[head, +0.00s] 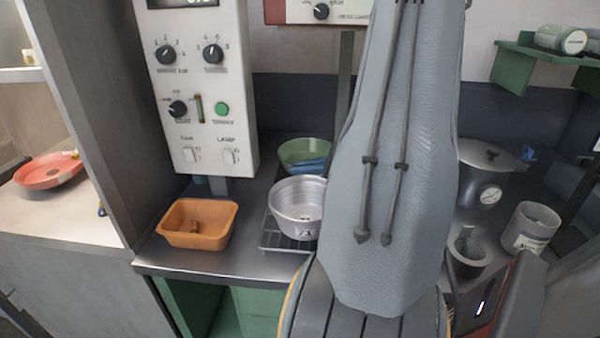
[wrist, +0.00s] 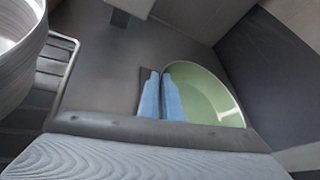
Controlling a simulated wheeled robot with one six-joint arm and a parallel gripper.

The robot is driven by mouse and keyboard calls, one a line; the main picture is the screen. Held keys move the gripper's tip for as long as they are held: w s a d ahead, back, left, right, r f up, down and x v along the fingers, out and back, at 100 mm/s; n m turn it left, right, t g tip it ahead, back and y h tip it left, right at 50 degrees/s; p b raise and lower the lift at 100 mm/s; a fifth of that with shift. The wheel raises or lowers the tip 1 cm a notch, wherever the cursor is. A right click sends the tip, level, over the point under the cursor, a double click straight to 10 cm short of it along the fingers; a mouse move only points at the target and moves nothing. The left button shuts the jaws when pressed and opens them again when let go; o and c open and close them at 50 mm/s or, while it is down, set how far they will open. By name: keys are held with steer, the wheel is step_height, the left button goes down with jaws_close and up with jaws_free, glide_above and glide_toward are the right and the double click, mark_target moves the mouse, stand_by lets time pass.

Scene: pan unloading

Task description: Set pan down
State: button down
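A round green pan (head: 300,148) is at the back of the counter, behind the metal pot; in the wrist view the pan (wrist: 205,88) is right of centre. My gripper (wrist: 161,80) has its two blue fingers close together at the pan's left rim, one on the outer side and one on the inner side, so it looks shut on the rim. The blue fingers (head: 313,165) also show at the pan in the head view. My arm hides the pan's right part there. I cannot tell whether the pan's base touches the counter.
A metal pot (head: 297,207) stands on a wire rack (head: 270,238) just in front. An orange tray (head: 198,223) sits left on the counter (head: 165,255). A control panel (head: 200,100) hangs above. A lidded pot (head: 484,165) and a grey mug (head: 532,228) stand right. A red dish (head: 48,170) is far left.

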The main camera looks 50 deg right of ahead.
steer(key=c, duration=1.9)
jaws_free()
steer(key=shift+b+v, duration=0.8)
steer(key=shift+v, duration=3.05)
steer(key=shift+w+r, duration=0.1)
